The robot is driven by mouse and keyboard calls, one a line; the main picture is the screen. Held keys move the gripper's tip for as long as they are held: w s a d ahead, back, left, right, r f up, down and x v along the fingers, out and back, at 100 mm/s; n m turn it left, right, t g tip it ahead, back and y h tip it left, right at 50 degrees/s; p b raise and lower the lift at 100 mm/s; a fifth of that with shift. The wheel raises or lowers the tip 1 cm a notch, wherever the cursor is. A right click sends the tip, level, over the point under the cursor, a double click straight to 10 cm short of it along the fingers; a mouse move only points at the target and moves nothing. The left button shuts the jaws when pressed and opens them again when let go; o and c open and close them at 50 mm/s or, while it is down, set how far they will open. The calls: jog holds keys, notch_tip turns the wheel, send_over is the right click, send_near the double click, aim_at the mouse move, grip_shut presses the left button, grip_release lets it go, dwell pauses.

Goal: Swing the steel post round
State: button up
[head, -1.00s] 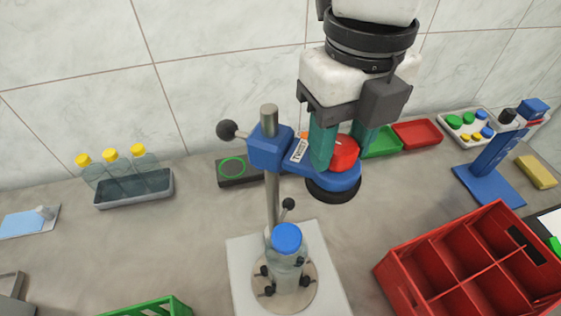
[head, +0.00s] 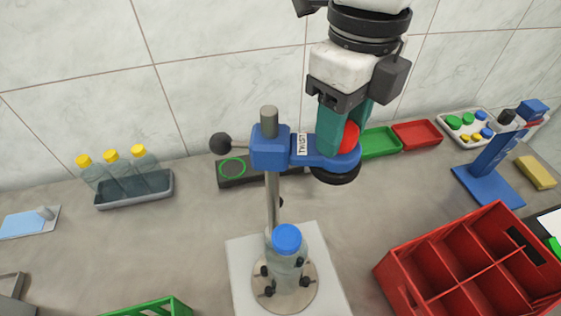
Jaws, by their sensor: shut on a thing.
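The steel post (head: 272,200) stands upright behind the round clamping plate (head: 310,292). A blue head (head: 268,148) sits near its top, with a black ball lever (head: 221,143) to the left and a blue arm (head: 312,150) reaching right, labelled "TWIST". The arm ends in a blue ring with a black underside (head: 335,174). My gripper (head: 343,140) is shut on the red knob (head: 350,137) at that ring, its teal fingers partly hiding the knob. A clear bottle with a blue cap (head: 286,238) stands on the plate, in front of the post.
A red divided crate (head: 391,280) stands at right front. A blue stand (head: 490,165), green tray (head: 380,141), red tray (head: 417,133) and cap tray (head: 447,121) are behind it. A grey tray (head: 135,198) of yellow-capped bottles is at left. A dark box (head: 233,178) sits behind the post.

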jog(key=shift+w+n, duration=0.45)
jog(key=shift+n, duration=0.15)
jog(key=shift+a, duration=0.1)
jog(key=shift+w+a+n+p, duration=0.15)
jog(key=shift+w+n+p, duration=0.35)
jog(key=shift+w+n, duration=0.65)
jog(key=shift+s, duration=0.2)
jog(key=o, duration=1)
jog(key=shift+r+p, duration=1.9)
jog(key=shift+r, duration=1.1)
